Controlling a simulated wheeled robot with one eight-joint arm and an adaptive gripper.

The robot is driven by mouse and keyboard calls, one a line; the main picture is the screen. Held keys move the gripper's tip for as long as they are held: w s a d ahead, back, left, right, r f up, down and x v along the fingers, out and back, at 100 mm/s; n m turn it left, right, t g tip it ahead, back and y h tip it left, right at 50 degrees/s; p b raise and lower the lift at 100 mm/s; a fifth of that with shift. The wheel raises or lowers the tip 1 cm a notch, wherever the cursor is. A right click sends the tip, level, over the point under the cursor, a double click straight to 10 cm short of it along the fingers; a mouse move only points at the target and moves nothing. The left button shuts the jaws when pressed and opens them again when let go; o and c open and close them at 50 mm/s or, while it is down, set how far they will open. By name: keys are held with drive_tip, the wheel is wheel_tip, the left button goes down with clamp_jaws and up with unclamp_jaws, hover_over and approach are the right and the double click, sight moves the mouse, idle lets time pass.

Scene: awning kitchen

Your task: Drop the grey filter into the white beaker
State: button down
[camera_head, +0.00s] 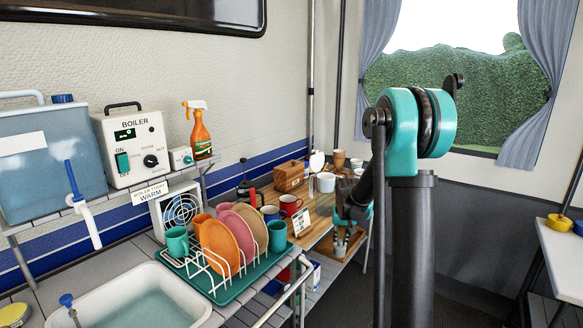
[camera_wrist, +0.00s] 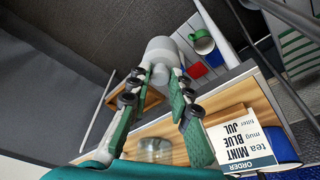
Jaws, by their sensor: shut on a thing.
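My gripper (camera_wrist: 162,74) is shut on a pale grey, rounded piece, the grey filter (camera_wrist: 163,49), which sticks out past the fingertips in the wrist view. A white cup-like vessel, seemingly the white beaker (camera_head: 325,182), stands farther back on the counter in the head view. I cannot pick it out in the wrist view.
An order card (camera_head: 300,222) stands near the counter's front edge, also close beside my gripper in the wrist view (camera_wrist: 243,140). A clear glass vessel (camera_wrist: 153,148) is below the fingers. A green dish rack (camera_head: 233,283) with plates and mugs stands left of the counter.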

sight(342, 248)
drive_tip(key=shift+s+d+f+n, duration=0.1)
drive_tip(key=shift+s+f+n, duration=0.2)
drive_tip(key=shift+f, duration=0.4)
drive_tip(key=shift+s+d+f+n, duration=0.1)
drive_tip(key=shift+s+f, duration=0.3)
drive_tip(key=shift+f, duration=0.25)
